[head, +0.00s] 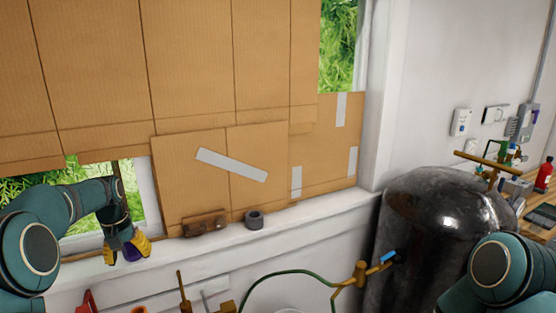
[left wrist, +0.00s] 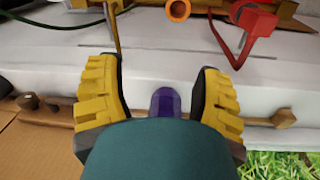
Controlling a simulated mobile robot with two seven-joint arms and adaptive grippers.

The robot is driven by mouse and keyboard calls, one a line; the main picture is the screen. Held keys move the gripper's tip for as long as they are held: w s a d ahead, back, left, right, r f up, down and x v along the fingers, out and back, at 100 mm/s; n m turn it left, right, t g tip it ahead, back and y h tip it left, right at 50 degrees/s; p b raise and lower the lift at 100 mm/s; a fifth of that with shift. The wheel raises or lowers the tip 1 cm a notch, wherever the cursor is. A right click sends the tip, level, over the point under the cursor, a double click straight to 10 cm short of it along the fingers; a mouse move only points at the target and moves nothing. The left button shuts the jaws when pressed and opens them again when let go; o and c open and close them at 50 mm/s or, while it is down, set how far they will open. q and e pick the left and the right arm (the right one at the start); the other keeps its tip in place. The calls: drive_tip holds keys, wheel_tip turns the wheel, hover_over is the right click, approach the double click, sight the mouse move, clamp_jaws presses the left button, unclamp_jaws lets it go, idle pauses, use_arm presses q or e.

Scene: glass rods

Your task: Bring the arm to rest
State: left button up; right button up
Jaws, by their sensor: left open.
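My left arm (head: 70,205) reaches in from the left over the window sill, bent downward at the wrist. My left gripper (head: 132,251), with yellow fingers, hangs near the sill by the uncovered window gap. In the left wrist view its two fingers (left wrist: 160,85) stand wide apart. A purple rounded piece (left wrist: 165,102) shows between them; I cannot tell whether it is a separate thing or touches the fingers. My right arm (head: 500,270) shows only in part at the lower right, and its gripper is out of view.
Cardboard panels (head: 190,75) cover most of the window. A brown block (head: 204,225) and a roll of grey tape (head: 254,220) sit on the white sill (head: 310,212). A dark metal tank (head: 425,220) stands at the right, with a green hose (head: 290,274) beside it.

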use_arm(q)
drive_tip(key=s+d+f+m+h, duration=0.1)
drive_tip(key=s+d+f, duration=0.2)
drive_tip(key=d+f, duration=0.65)
drive_tip(key=s+d+f+m+h, duration=0.1)
drive_tip(key=s+d+f, duration=0.3)
drive_tip(key=d+f, duration=0.55)
drive_tip(key=s+d+f+t+h, duration=0.1)
drive_tip(key=s+d+f, duration=0.4)
drive_tip(key=s, duration=0.5)
drive_tip(key=s+d+f, duration=0.3)
drive_tip(key=s+d, duration=0.4)
drive_tip(key=s, duration=0.2)
wheel_tip(320, 180, down, 11)
drive_tip(key=b, duration=1)
drive_tip(key=shift+s+d, duration=0.25)
drive_tip(key=shift+d, duration=0.05)
use_arm(e)
wheel_tip(320, 180, down, 11)
drive_tip(key=s, duration=0.1)
drive_tip(key=shift+a, duration=0.25)
use_arm(q)
drive_tip(key=shift+f, duration=0.1)
drive_tip(key=c, duration=0.4)
drive_tip(key=shift+o, duration=0.2)
drive_tip(key=shift+a, duration=0.15)
use_arm(e)
drive_tip(key=shift+a, duration=0.15)
